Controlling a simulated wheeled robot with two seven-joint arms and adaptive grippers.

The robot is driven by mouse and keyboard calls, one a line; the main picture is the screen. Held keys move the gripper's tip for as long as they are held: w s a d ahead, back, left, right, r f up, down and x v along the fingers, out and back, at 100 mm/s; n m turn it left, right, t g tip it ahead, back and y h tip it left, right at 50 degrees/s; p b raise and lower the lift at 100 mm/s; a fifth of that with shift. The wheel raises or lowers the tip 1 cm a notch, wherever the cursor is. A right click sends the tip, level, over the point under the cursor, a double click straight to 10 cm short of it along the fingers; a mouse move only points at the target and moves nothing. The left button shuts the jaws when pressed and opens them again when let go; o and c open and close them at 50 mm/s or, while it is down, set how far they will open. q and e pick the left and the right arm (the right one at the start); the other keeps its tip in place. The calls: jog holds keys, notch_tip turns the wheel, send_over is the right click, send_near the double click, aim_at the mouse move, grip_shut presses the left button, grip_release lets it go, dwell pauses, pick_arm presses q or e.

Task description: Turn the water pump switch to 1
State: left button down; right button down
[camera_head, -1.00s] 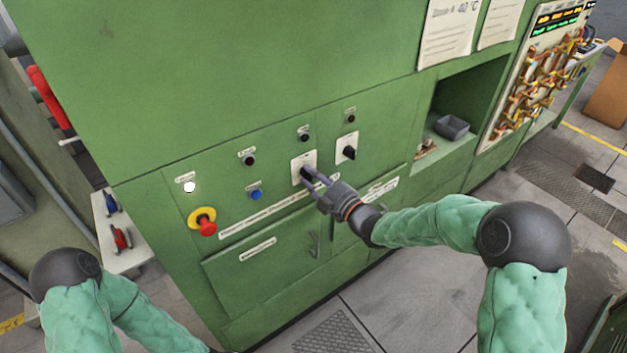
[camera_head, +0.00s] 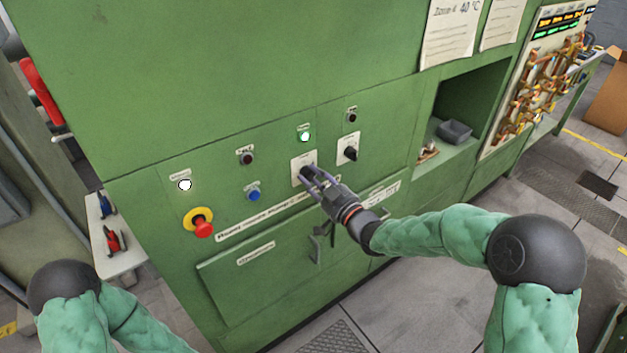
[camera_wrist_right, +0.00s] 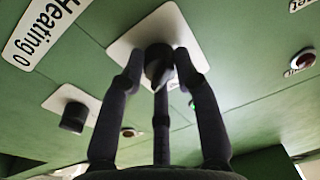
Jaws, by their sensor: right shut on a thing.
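A dark rotary switch (camera_wrist_right: 158,62) on a white plate (camera_head: 298,165) sits in the middle of the green panel. My right gripper (camera_head: 312,178) is shut on the switch knob. In the right wrist view its fingers (camera_wrist_right: 160,72) close around the knob from both sides. The knob is mostly hidden in the head view, and I cannot read its position. The lamp (camera_head: 305,136) above this switch glows green. My left arm (camera_head: 75,300) shows at the lower left, but its gripper is out of view.
A second black rotary switch (camera_head: 350,153) on a white plate stands close on the right. A blue button (camera_head: 253,195) and a red emergency stop (camera_head: 203,226) are to the left. An open niche (camera_head: 468,105) holds a grey box (camera_head: 454,132).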

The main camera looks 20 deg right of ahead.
jog(key=shift+w+r+m, duration=0.1)
jog(key=shift+r+m, duration=0.2)
jog(key=shift+r, duration=0.1)
jog(key=c, duration=0.9)
grip_release()
jog(key=shift+f, duration=0.1)
jog(key=shift+f, duration=0.1)
jog(key=shift+s+d, duration=0.1)
jog(key=shift+s, duration=0.2)
jog(key=v, duration=1.1)
jog(key=shift+s, duration=0.2)
jog(key=shift+f, duration=0.1)
